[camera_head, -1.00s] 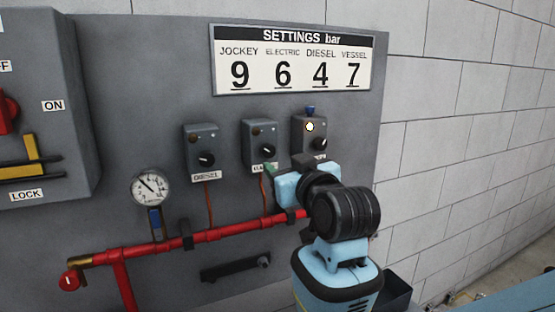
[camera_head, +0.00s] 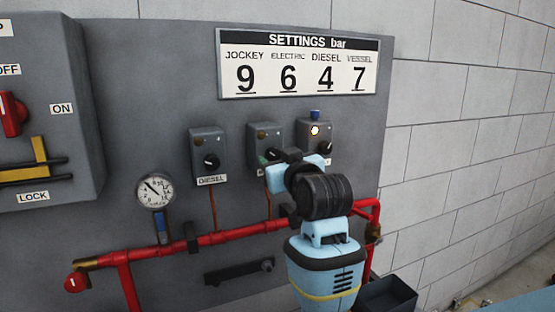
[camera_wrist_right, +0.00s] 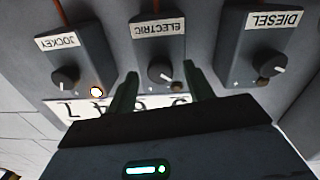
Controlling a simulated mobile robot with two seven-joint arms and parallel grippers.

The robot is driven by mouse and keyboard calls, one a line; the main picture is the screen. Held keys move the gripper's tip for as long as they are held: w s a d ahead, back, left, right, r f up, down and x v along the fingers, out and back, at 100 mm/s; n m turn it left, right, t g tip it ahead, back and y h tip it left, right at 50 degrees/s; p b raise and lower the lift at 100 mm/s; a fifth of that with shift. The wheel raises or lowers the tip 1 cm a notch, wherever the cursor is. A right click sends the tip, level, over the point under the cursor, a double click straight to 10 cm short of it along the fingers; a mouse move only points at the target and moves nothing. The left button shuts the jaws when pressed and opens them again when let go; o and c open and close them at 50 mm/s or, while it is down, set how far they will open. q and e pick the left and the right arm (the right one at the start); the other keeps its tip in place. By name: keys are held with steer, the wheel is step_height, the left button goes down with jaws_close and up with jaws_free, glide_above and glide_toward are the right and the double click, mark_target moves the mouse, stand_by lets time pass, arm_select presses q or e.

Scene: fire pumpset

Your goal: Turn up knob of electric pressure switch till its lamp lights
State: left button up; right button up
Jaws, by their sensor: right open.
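The electric pressure switch (camera_head: 264,133) is the middle one of three grey boxes on the panel. Its black knob (camera_wrist_right: 160,73) shows in the right wrist view, where the boxes appear upside down; in the head view my gripper hides it. Its lamp (camera_wrist_right: 177,87) looks dark. My right gripper (camera_wrist_right: 160,83) is open, its dark green fingers on either side of the electric knob with gaps visible. In the head view my right gripper (camera_head: 270,160) covers the lower part of the electric box. My left gripper is not in view.
The diesel switch (camera_head: 208,148) is to the left. The jockey switch (camera_head: 316,133), with its lamp lit, is close on the right. A red pipe (camera_head: 225,236) and pressure gauge (camera_head: 156,191) are below. The settings sign (camera_head: 298,64) reads 6 for electric.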

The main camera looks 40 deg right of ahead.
steer(key=shift+w+d, duration=0.1)
steer(key=shift+w, duration=0.3)
steer(key=c, duration=1)
steer(key=shift+m, duration=0.6)
steer(key=o, duration=1)
steer(key=shift+s, duration=0.15)
steer(key=v, duration=0.7)
steer(key=shift+s, duration=0.3)
